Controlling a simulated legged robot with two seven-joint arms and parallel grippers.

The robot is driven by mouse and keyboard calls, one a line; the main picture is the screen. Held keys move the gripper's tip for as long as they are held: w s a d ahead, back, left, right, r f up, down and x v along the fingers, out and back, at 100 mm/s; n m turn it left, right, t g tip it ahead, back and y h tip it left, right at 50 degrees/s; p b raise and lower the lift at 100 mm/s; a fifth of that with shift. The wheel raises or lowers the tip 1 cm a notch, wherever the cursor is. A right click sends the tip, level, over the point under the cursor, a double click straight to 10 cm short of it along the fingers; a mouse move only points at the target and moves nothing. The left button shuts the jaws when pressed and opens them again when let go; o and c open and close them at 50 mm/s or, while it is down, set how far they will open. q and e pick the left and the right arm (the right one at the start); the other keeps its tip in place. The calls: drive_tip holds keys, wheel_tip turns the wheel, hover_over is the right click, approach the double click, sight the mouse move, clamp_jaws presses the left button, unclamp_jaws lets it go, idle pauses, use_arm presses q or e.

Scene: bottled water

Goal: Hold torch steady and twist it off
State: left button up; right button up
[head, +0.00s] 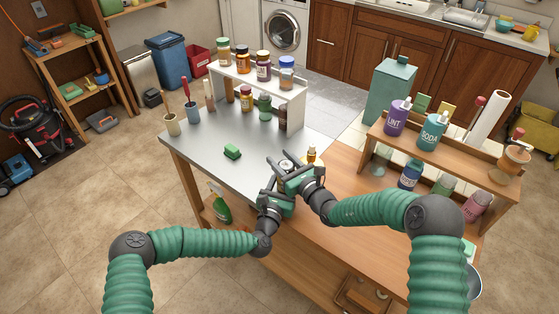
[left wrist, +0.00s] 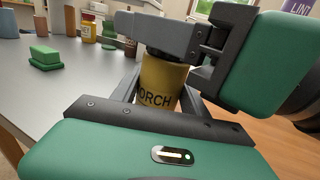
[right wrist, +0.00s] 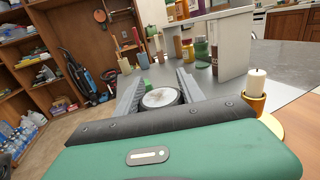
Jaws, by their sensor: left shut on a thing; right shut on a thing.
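The torch (left wrist: 160,82) is a yellow cylinder lettered "ORCH" in the left wrist view, with its first letter hidden. It stands between the fingers of my left gripper (head: 272,203), which is shut on its body. My right gripper (head: 288,172) is above the left one and shut around the torch's top. In the right wrist view the round, pale grey torch top (right wrist: 160,97) sits between the right fingers. The torch looks upright. In the head view my grippers hide most of it.
A green block (head: 232,151) lies on the grey tabletop (head: 225,120) to the left. A white shelf (head: 290,108) with jars is behind, and a wooden rack (head: 440,150) with bottles is to the right.

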drive_tip(key=shift+h, duration=0.3)
drive_tip(key=o, duration=1.4)
drive_tip(key=v, duration=1.2)
drive_tip(key=shift+f, duration=0.2)
